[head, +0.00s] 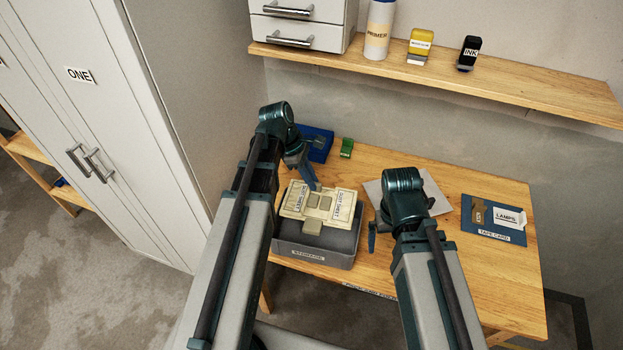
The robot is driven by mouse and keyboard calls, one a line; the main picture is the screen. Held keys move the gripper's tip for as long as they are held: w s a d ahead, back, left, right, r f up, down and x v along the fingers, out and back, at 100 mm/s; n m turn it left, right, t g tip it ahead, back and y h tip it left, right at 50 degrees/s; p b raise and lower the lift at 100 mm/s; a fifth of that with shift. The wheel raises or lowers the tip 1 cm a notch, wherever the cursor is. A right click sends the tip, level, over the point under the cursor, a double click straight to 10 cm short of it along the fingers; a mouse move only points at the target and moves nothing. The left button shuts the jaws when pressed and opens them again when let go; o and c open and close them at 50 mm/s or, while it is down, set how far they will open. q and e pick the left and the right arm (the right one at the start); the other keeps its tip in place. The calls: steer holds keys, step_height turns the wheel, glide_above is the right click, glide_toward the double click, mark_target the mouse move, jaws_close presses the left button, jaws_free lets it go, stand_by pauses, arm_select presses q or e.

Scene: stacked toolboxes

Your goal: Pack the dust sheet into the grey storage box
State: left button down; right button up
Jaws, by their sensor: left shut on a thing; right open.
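The cream folded dust sheet (325,212), with two "DUST SHEET" labels, is at the mouth of the grey storage box (315,257) on the wooden table. I cannot tell whether it rests in the box or hangs just above it. My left gripper (312,182) is shut on the sheet's far edge, its fingers partly hidden. My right gripper (377,232) is open and empty, just right of the box. Much of the box's inside is hidden by the sheet.
Behind are a blue box (319,148) and a small green block (347,148). A pale flat sheet (432,198) lies beneath my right arm. A blue board (483,231) with "LAMPS" and "TAPE CARD" labels lies right. A shelf (450,78) overhangs the back; a cabinet (120,130) stands left.

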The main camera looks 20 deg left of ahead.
arm_select(q)
steer(key=shift+f+b, duration=5.65)
steer(key=shift+f, duration=0.3)
arm_select(e)
steer(key=shift+f, duration=6)
arm_select(q)
steer(key=shift+f+b, duration=0.95)
steer(key=shift+f, duration=0.05)
arm_select(e)
steer(key=shift+f, duration=0.95)
arm_select(q)
steer(key=c, duration=0.8)
jaws_free()
steer(key=shift+o, duration=0.2)
steer(key=shift+r, duration=0.1)
arm_select(e)
steer(key=shift+r, duration=0.1)
arm_select(q)
step_height(320, 180, up, 10)
steer(key=p, duration=1)
arm_select(e)
step_height(320, 180, up, 10)
